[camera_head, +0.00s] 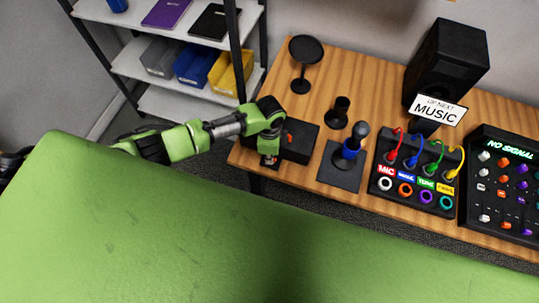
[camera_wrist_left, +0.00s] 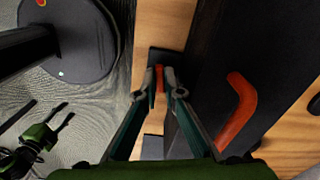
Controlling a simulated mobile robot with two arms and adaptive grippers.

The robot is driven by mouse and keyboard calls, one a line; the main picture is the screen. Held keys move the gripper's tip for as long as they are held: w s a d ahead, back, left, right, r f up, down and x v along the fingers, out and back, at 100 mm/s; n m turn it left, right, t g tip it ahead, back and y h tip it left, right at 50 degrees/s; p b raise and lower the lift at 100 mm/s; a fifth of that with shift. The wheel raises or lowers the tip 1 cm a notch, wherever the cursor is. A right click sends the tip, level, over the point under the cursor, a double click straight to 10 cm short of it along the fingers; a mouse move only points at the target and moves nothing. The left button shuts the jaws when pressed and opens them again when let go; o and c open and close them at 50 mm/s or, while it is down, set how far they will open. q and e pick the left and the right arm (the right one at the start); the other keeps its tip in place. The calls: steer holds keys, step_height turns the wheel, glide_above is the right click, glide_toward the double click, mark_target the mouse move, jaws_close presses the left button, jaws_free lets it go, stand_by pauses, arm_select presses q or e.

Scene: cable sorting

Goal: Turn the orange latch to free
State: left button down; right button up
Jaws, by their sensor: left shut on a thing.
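My left gripper (camera_head: 268,160) reaches in from the left to the front of a black box (camera_head: 300,140) at the left end of the wooden table. In the left wrist view its two fingertips (camera_wrist_left: 161,74) are closed on a small upright orange latch (camera_wrist_left: 160,78), which stands on a dark base beside the box. A bent orange handle (camera_wrist_left: 238,112) lies on the box's top, clear of the fingers. It shows in the head view as a small orange bit (camera_head: 290,137). In the head view the gripper hides most of the held latch.
Right of the box stand a joystick (camera_head: 350,150) on a dark plate, a cable panel (camera_head: 415,180) with coloured plugs and a mixer (camera_head: 505,185). A round black stand (camera_head: 305,50) and a small black cup (camera_head: 340,110) are behind. Shelves (camera_head: 180,70) stand at the back left.

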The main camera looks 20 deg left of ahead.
arm_select(q)
steer(key=c, duration=2.2)
jaws_free()
steer(key=shift+o, duration=0.2)
steer(key=shift+r, duration=0.15)
steer(key=shift+w, duration=0.1)
steer(key=shift+r, duration=0.6)
steer(key=r, duration=0.6)
steer(key=shift+s+r, duration=0.25)
steer(key=shift+r, duration=0.05)
